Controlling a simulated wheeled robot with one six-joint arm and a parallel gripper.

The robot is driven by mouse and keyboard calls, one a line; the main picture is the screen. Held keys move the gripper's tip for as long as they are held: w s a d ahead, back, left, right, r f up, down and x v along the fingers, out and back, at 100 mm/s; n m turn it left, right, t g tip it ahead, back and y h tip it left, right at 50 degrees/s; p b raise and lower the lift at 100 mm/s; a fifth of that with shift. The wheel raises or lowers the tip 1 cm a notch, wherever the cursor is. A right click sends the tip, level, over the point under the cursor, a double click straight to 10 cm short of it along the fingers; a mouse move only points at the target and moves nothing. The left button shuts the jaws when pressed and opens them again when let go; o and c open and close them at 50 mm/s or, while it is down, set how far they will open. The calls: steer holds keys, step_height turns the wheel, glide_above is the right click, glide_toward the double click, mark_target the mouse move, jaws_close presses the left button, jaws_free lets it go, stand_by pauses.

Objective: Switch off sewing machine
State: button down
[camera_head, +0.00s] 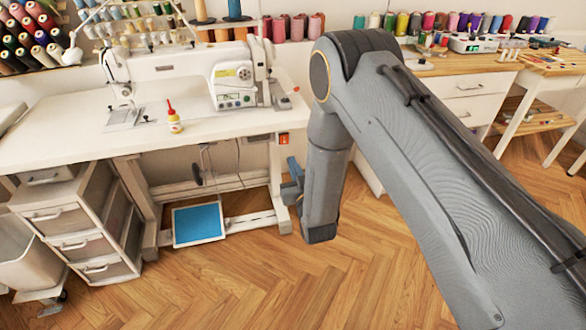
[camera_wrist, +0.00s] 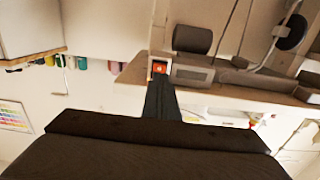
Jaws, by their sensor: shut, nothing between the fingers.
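The white sewing machine (camera_head: 190,77) stands on the white table (camera_head: 60,140) at the left in the head view. A small red-orange switch (camera_head: 284,139) sits under the table's front right edge. The switch also shows in a white housing in the wrist view (camera_wrist: 159,67). My gripper (camera_head: 290,187) hangs below and close to the switch in the head view, partly hidden by my arm. In the wrist view my gripper (camera_wrist: 162,84) is shut and empty, its dark fingertips just in front of the switch and overlapping its lower edge. I cannot tell whether they touch it.
A small bottle with a red tip (camera_head: 173,117) stands on the table. A blue foot pedal (camera_head: 198,224) lies beneath it. A drawer unit (camera_head: 80,225) is at the left, and another desk (camera_head: 470,80) is at the right. The wooden floor in front is clear.

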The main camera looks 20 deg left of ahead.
steer(key=shift+b+x, duration=1.6)
steer(key=shift+x, duration=1.75)
steer(key=shift+b+x, duration=0.45)
steer(key=shift+x, duration=0.35)
steer(key=shift+r, duration=0.1)
steer(key=shift+p+v, duration=0.6)
steer(key=shift+v, duration=0.3)
steer(key=shift+p+v, duration=1.3)
steer(key=shift+v, duration=1.4)
steer(key=shift+w, duration=0.1)
